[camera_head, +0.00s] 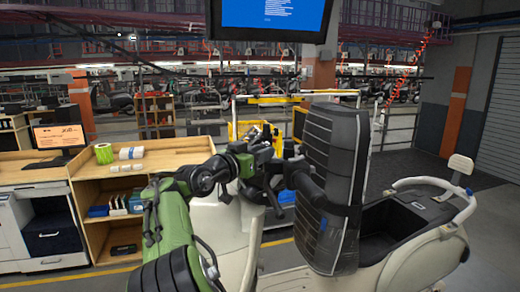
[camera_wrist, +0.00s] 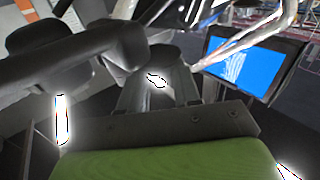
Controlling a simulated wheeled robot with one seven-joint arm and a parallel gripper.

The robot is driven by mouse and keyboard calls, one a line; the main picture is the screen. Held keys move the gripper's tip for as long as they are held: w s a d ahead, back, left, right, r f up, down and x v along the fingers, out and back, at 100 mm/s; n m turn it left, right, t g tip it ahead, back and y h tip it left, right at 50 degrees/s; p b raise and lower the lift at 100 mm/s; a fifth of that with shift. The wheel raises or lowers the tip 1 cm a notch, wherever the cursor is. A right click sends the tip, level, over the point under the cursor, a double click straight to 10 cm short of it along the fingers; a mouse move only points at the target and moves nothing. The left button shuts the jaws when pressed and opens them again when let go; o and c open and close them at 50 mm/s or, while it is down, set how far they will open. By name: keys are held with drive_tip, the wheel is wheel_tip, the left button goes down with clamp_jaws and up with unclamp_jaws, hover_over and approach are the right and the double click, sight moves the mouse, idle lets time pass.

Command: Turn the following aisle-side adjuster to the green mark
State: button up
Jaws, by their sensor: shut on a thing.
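My gripper (camera_wrist: 162,88) is shut on a small dark rounded part (camera_wrist: 165,56), with one finger on each side. I cannot tell from its shape whether this is the adjuster. No green mark can be made out; the green at the bottom of the wrist view is my gripper's own body. In the head view my green and black arm reaches to the dark handlebar area of a cream scooter (camera_head: 420,255). There the fingertips and the held part are lost among dark parts.
The scooter's black seat (camera_head: 335,160) stands upright close right of my arm, above an open compartment (camera_head: 390,232). A wooden counter (camera_head: 165,157) with tape rolls stands at the left. A hanging screen (camera_head: 272,14) is overhead. The floor at the far right looks clear.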

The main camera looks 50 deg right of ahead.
drive_tip(key=g, duration=0.1)
drive_tip(key=m+g+p, duration=0.1)
drive_tip(key=shift+w+m+g+p, duration=0.3)
drive_tip(key=shift+w+m+g, duration=0.2)
drive_tip(key=shift+m+g, duration=1.1)
drive_tip(key=shift+g, duration=0.8)
drive_tip(key=shift+w+m+g+y, duration=0.1)
drive_tip(key=shift+m+g+y, duration=0.35)
drive_tip(key=shift+g, duration=0.25)
drive_tip(key=o, duration=1.1)
drive_tip(key=shift+d, duration=0.1)
drive_tip(key=shift+c, duration=0.2)
drive_tip(key=shift+f, duration=0.1)
